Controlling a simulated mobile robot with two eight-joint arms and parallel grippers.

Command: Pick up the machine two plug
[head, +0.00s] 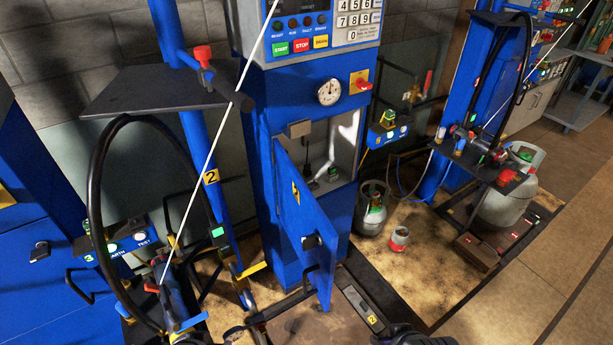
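Machine two is the blue cabinet (290,235) in the middle, beside a blue post carrying a yellow "2" label (211,177). Its blue door (303,222) stands open. Inside the grey compartment, a dark plug-like piece (333,173) with a pale cable sits at the lower back; I cannot tell for sure whether it is plugged in. A second dark piece (311,184) lies beside it, partly hidden by the door. A dark shape at the bottom edge (415,339) may be part of my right gripper; its fingers do not show. My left gripper is not in view.
A gas cylinder (371,208) and a small red-and-grey canister (399,239) stand on the floor right of the cabinet. A black hose (95,190) loops at the left. Bare floor (540,275) lies at lower right.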

